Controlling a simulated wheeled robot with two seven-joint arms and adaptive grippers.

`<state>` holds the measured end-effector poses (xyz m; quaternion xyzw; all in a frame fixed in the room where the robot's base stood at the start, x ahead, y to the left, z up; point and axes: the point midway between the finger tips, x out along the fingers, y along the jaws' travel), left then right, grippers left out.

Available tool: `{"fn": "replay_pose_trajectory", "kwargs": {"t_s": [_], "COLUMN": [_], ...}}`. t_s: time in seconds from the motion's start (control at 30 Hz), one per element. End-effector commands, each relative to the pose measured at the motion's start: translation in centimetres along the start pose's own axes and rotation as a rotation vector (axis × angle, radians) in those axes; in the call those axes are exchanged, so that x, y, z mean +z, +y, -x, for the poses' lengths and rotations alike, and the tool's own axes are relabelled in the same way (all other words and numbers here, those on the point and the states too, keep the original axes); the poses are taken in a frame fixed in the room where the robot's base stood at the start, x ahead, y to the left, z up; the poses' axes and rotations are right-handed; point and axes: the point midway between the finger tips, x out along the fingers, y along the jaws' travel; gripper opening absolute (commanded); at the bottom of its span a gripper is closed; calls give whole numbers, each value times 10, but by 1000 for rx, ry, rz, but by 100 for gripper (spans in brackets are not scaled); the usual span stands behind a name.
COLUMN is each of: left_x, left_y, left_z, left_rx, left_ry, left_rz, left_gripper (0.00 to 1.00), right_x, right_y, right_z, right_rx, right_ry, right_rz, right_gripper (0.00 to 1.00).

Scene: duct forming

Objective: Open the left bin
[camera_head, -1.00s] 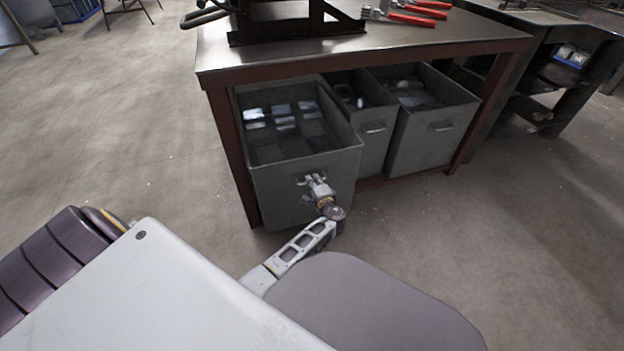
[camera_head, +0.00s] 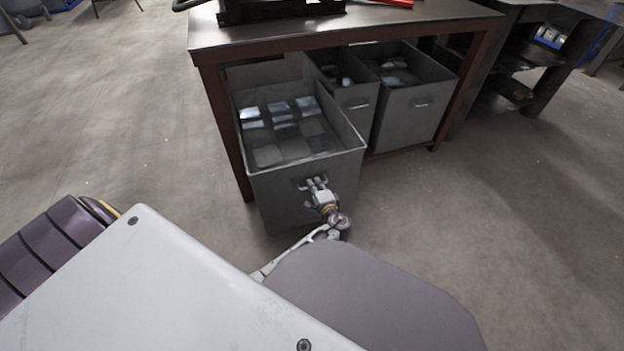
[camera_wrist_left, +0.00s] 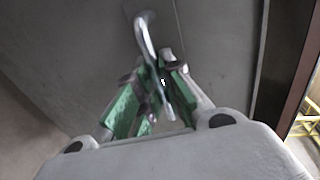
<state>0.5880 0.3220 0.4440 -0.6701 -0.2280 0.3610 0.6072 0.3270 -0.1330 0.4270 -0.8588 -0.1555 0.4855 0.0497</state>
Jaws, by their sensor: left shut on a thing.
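The left bin (camera_head: 310,204) is a grey metal box at the left end of the row under the workbench. It stands partly pulled out past the bench front, with flat metal pieces (camera_head: 283,120) inside. My left gripper (camera_head: 318,184) is at the handle on its front face. In the left wrist view, the green-padded fingers of my left gripper (camera_wrist_left: 160,82) are closed around the metal handle (camera_wrist_left: 146,32). The bin's grey front (camera_wrist_left: 215,45) fills much of that view. My right gripper is not in view.
The workbench (camera_head: 400,25) has a dark top and red-brown legs. The middle bin (camera_head: 358,110) and right bin (camera_head: 415,112) stay under it. Another dark bench (camera_head: 530,75) stands at the right. Open concrete floor (camera_head: 510,220) lies in front and at the left.

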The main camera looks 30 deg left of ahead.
Motion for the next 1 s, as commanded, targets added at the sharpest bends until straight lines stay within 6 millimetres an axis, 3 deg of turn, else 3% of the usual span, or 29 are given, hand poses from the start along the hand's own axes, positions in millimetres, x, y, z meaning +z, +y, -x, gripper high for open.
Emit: {"fn": "replay_pose_trajectory", "kwargs": {"t_s": [0.17, 0.53, 0.57, 0.7, 1.0], "left_x": [0, -1, -1, 0, 0], "left_y": [3, 4, 4, 3, 2], "left_z": [11, 12, 12, 11, 11], "left_rx": [3, 3, 3, 2, 0], "left_ry": [2, 2, 2, 1, 1], "left_rz": [0, 0, 0, 0, 1], "left_gripper": [0, 0, 13, 31, 32], "right_x": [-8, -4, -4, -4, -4], "right_y": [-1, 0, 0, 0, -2], "right_z": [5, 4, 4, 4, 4], "right_rx": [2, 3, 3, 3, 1], "right_ry": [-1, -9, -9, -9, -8], "right_rz": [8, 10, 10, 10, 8], "right_gripper": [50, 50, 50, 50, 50]}}
